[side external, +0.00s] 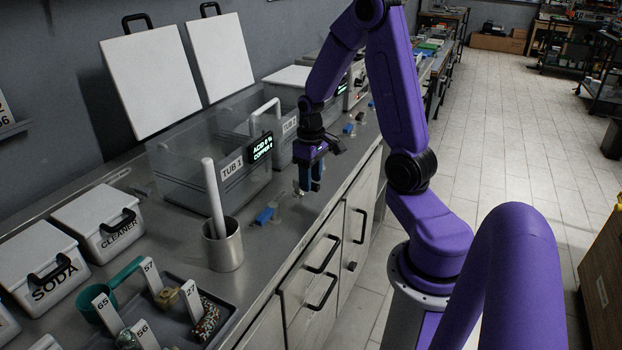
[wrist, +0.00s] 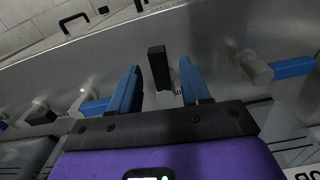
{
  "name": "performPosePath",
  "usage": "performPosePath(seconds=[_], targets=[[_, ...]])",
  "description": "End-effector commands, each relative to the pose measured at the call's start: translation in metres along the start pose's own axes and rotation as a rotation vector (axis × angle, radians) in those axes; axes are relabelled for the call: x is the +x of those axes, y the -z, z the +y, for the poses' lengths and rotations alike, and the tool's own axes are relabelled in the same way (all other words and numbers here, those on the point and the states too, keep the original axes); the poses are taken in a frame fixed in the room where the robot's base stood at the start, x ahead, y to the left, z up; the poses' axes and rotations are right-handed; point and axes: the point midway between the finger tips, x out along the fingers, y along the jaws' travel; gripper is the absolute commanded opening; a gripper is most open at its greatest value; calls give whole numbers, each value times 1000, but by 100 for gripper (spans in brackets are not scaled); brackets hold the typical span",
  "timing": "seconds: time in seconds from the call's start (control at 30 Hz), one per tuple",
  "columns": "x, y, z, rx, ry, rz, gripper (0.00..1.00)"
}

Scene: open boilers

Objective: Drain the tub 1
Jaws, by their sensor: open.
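Tub 1 (side external: 190,185) is a clear, open-topped tub on the counter, with a "TUB 1" label and a lit display (side external: 262,147) reading about acid and copper. I cannot tell whether it holds liquid. A blue-handled valve (side external: 266,215) sits low in front of it; what looks like the same valve is at the right of the wrist view (wrist: 288,68). My gripper (side external: 311,187) is open, pointing down past the tub's front right corner. In the wrist view, a black upright piece on a grey fitting (wrist: 158,68) shows between my blue fingers (wrist: 160,92); contact is unclear.
More tubs (side external: 283,148) and blue-handled valves (side external: 348,129) continue along the counter behind. A metal cup with a white rod (side external: 223,245), labelled boxes (side external: 100,220) and a tray of numbered samples (side external: 215,335) stand in front. Drawer handles (side external: 322,254) line the counter front.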

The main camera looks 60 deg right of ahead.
Motion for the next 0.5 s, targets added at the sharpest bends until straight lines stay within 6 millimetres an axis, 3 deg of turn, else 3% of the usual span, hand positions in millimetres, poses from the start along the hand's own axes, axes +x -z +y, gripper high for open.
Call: performPosePath(seconds=[0.4,0.47,0.5], targets=[[7,0,0,-1,0,1,47],[7,0,0,0,0,0,31],[7,0,0,0,0,0,18]])
